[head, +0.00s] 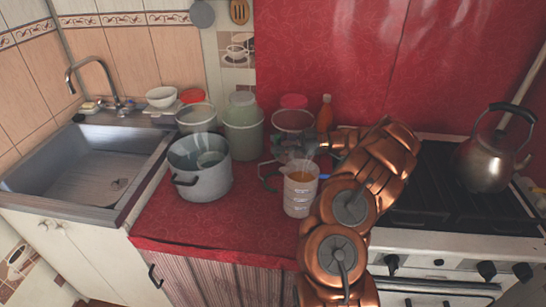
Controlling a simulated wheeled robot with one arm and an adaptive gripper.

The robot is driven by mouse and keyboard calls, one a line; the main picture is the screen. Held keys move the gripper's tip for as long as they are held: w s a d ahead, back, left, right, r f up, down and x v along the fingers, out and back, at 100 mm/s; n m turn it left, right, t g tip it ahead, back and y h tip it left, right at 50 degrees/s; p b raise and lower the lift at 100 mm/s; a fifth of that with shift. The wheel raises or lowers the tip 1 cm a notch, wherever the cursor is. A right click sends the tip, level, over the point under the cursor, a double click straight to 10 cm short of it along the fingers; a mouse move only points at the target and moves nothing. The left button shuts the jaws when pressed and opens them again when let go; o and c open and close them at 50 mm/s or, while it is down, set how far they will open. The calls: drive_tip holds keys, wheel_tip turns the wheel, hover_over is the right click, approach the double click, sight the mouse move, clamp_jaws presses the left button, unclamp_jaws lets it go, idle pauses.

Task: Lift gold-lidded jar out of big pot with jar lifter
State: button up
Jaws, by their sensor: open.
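The big pot (200,182) is grey with dark handles and stands on the red counter left of centre. Liquid and a pale shape show inside it; I cannot make out a gold lid. My gripper (296,154) is open over the counter, right of the pot and apart from it, just above a white ribbed container (299,202) with something orange inside. A dark curved piece (268,176) shows left of that container; I cannot tell whether it is its handle or part of a jar lifter. I cannot pick out the jar lifter for certain.
A sink (95,172) lies left. A kettle (487,162) sits on the stove (440,195) right. The front counter (225,228) is clear.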

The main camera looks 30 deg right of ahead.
drive_tip(key=shift+w+a, duration=0.1)
drive_tip(key=shift+a, duration=0.05)
clamp_jaws()
idle(0.4)
